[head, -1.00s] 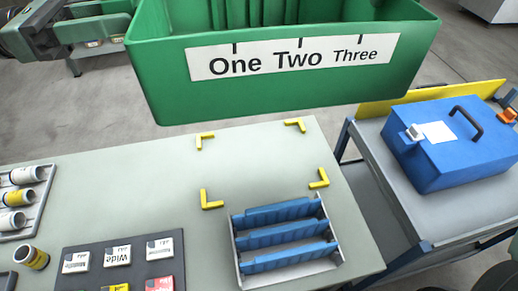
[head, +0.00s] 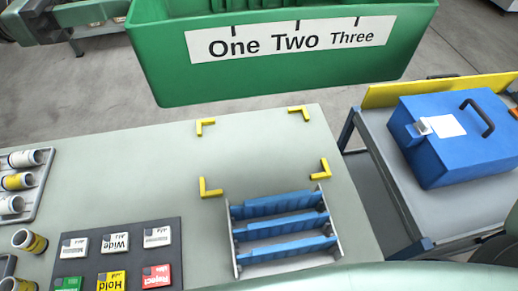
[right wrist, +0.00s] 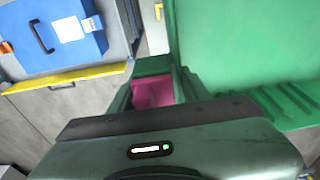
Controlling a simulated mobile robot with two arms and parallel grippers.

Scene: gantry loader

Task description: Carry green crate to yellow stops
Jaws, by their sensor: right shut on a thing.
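The green crate (head: 290,75) hangs beyond the far side of the table at the top of the head view, its label "One Two Three" facing me. Its top is cut off by the frame. Four yellow corner stops (head: 211,187) mark an empty rectangle on the grey table, nearer to me than the crate. In the right wrist view, my right gripper (right wrist: 152,92) is shut on the crate's green wall (right wrist: 225,45); a pink patch shows between its fingers.
On the table (head: 120,180) are a rack with blue bars (head: 285,228) close to the near stops, a dark button board (head: 118,255) and a tube tray (head: 35,200). A blue case (head: 460,135) rests on a cart at the right.

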